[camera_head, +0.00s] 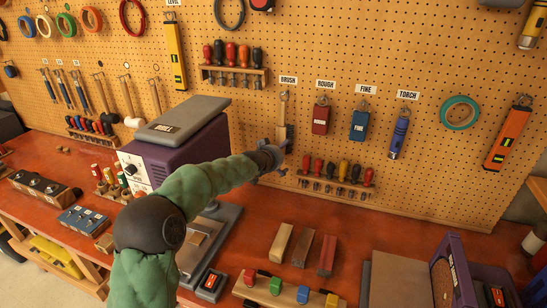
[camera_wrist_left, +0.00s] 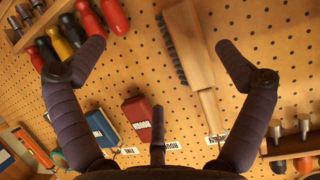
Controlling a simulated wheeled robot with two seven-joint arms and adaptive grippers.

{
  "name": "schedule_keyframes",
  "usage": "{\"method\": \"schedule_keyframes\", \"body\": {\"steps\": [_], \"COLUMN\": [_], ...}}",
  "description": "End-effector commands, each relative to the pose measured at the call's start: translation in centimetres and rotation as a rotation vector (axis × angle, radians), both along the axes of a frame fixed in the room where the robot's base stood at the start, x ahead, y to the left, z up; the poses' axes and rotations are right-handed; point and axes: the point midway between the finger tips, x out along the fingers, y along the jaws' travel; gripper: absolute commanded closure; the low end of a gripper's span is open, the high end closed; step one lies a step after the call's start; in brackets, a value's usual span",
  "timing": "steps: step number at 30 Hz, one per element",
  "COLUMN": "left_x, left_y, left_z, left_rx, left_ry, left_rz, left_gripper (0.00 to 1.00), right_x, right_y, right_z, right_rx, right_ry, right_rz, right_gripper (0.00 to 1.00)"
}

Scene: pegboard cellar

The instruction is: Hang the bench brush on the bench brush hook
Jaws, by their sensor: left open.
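The bench brush has a pale wooden handle and head with dark bristles on one side. In the head view the brush (camera_head: 283,108) hangs head down against the pegboard under the BRUSH label (camera_head: 288,80). The hook is too small to make out at the handle's top. My left gripper (camera_head: 282,158) is open just below and in front of the brush head. In the left wrist view the brush (camera_wrist_left: 190,45) lies ahead between the spread fingers of my left gripper (camera_wrist_left: 160,50), nearer the right one, with no visible contact. My right gripper is not in view.
Red (camera_head: 321,118) and blue (camera_head: 359,124) blocks and a torch (camera_head: 399,133) hang right of the brush. A rack of screwdrivers (camera_head: 336,172) is below right. Wooden bars (camera_head: 303,247) lie on the red bench.

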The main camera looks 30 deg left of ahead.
Motion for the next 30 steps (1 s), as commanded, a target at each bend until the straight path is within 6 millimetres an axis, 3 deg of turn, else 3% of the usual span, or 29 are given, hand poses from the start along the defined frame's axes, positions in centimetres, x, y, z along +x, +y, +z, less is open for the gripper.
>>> {"method": "schedule_keyframes", "body": {"steps": [15,21,30], "left_x": [-7.9,-9.5,-10.0], "left_y": [-1.4,-1.7,-1.8], "left_z": [3.6,4.3,4.5], "left_rx": [0.000,0.000,0.000], "left_ry": [-0.002,-0.001,-0.001], "left_rz": [0.000,0.000,0.000], "left_gripper": [0.00,0.00,0.00], "right_x": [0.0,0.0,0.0], "right_y": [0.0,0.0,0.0], "right_z": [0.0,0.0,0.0], "right_rx": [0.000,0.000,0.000], "right_ry": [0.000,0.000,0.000], "right_rz": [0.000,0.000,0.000], "right_gripper": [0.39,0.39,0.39]}}
